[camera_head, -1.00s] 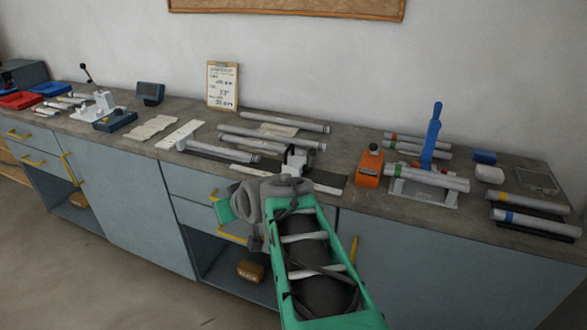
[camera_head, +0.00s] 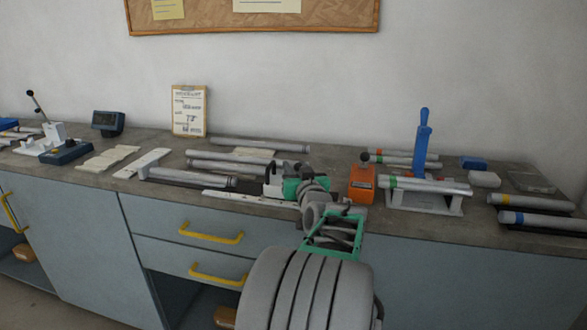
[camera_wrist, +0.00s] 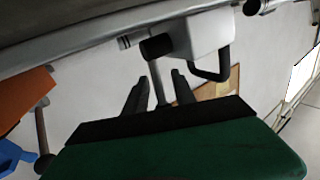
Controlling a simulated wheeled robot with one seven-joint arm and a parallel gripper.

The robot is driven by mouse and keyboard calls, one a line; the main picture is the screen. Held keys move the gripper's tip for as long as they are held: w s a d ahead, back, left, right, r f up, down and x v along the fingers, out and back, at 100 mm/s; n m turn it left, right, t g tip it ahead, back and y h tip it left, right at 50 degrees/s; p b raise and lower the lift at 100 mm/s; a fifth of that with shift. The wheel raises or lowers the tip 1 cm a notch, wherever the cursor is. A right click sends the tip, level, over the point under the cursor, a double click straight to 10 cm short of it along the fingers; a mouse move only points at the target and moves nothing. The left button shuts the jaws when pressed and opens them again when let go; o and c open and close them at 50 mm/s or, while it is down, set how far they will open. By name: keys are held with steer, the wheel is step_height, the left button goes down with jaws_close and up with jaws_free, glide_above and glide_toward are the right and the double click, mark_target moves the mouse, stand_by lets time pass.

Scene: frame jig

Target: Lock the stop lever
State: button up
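The stop block (camera_head: 272,181), white with dark parts, sits on the bench at the right end of the long frame jig. In the wrist view it is a white block (camera_wrist: 208,36) with a black bent handle (camera_wrist: 224,68) and a black round knob (camera_wrist: 156,47). A thin grey rod runs down from near the knob, between my fingers; I take knob and rod as the stop lever. My gripper (camera_wrist: 158,92) has two black fingers standing apart, close to the knob. Whether a finger touches the rod cannot be told. In the head view my green wrist (camera_head: 292,188) hides the fingertips.
An orange box (camera_head: 361,186) with a black knob stands just right of my gripper. Further right a blue upright handle (camera_head: 422,145) rises from a white fixture holding a tube. Grey tubes (camera_head: 248,158) lie behind the stop block. A clipboard (camera_head: 190,110) leans on the wall.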

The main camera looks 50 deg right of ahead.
steer(key=shift+w, duration=0.1)
jaws_close()
